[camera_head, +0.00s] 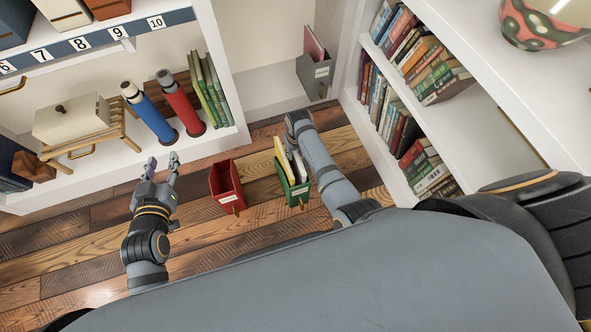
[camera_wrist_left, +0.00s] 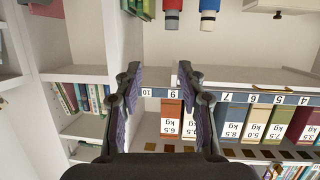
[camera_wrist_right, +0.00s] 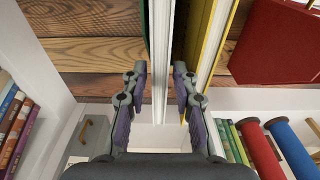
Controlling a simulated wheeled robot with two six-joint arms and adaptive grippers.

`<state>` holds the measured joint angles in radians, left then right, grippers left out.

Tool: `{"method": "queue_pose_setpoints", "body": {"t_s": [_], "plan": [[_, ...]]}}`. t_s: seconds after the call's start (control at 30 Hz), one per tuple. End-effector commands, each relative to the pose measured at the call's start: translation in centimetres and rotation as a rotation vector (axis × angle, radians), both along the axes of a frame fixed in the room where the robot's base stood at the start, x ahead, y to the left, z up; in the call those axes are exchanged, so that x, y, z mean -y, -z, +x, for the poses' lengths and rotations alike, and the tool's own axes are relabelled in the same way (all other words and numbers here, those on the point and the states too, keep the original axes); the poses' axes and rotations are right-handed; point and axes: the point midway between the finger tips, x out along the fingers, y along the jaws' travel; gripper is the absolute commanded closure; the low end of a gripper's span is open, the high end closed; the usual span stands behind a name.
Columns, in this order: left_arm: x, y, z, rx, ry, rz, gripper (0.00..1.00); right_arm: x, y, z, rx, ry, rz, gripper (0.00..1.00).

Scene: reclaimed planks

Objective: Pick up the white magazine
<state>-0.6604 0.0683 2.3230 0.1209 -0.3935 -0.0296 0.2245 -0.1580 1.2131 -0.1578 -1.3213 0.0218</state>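The white magazine (camera_head: 299,166) stands in the green magazine holder (camera_head: 299,196) on the plank floor, beside a yellow magazine (camera_head: 281,156). In the right wrist view a thin white upright edge, seemingly the white magazine (camera_wrist_right: 161,50), lies between the fingers of my right gripper (camera_wrist_right: 159,75). The fingers are apart, with gaps beside that edge; I cannot see contact. A yellow magazine (camera_wrist_right: 194,35) is just right of it. In the head view my right gripper's fingers are hidden behind its wrist. My left gripper (camera_head: 162,163) is open and empty, left of the red holder.
A red holder (camera_head: 226,186) stands on the floor left of the green one. A grey holder (camera_head: 315,75) stands at the back. Shelves with books (camera_head: 425,60) are at the right; blue (camera_head: 148,112) and red (camera_head: 180,105) cylinders stand on the left shelf.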

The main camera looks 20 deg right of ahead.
Motion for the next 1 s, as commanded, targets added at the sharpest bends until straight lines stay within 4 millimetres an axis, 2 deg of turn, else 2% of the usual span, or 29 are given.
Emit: {"method": "queue_pose_setpoints", "body": {"t_s": [0.3, 0.43, 0.57, 0.77, 1.0], "plan": [[-0.2, -7.6, 2.2, 0.311, -0.011, 0.008, 0.60, 0.0, 1.4, 0.2, 0.000, 0.000, 0.000, 0.72], [-0.3, -9.7, 2.4, 0.396, -0.012, 0.009, 0.60, 0.0, 1.7, 0.2, 0.000, 0.001, 0.000, 0.72], [-0.3, -10.7, 2.4, 0.431, -0.012, 0.010, 0.60, 0.0, 1.8, 0.2, 0.000, 0.001, 0.000, 0.72], [-0.3, -10.7, 2.4, 0.433, -0.013, 0.010, 0.60, 0.0, 1.7, 0.2, 0.000, 0.001, 0.000, 0.72], [-0.3, -10.7, 2.4, 0.432, -0.013, 0.009, 0.60, 0.0, 1.7, 0.2, 0.000, 0.000, 0.000, 1.00]]}}
